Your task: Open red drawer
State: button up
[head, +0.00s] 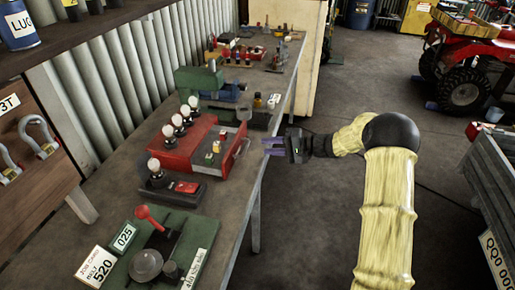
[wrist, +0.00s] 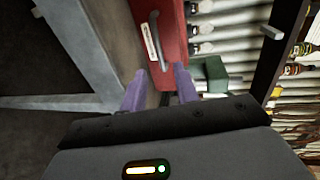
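In the wrist view the red front (wrist: 174,30) carries a white label (wrist: 150,44) and a grey bar handle (wrist: 158,42). My purple fingers (wrist: 159,84) are apart with nothing between them. They point at the front and look short of the handle.
The workbench (head: 95,190) also bears a dark switch box (head: 172,188), a green board with a red-knobbed lever (head: 155,240), and a green machine (head: 200,80) behind. Open floor (head: 310,220) lies right of the bench. A grey trailer (head: 490,185) and red quad (head: 465,60) are farther right.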

jog(key=b+v, duration=0.1)
jog(key=v, duration=0.9)
jog(key=shift+d, duration=0.3)
jog(key=shift+r, duration=0.1)
jog(key=s+d+r+h+p, duration=0.1)
jog(key=s+r+h+p, duration=0.1)
jog(key=s+h, duration=0.3)
jog(key=s+d+r+n+h+p, duration=0.1)
jog(key=s+d+r+h+p, duration=0.1)
jog(key=s, duration=1.2)
jog(key=s+d+r+n+h+p, duration=0.1)
jog(key=s+d+r+h+p, duration=0.1)
jog(key=s+h+p, duration=0.4)
jog(key=s+r+h, duration=0.1)
jog(key=s+h, duration=0.1)
jog(key=s, duration=0.2)
jog(key=shift+r, duration=0.3)
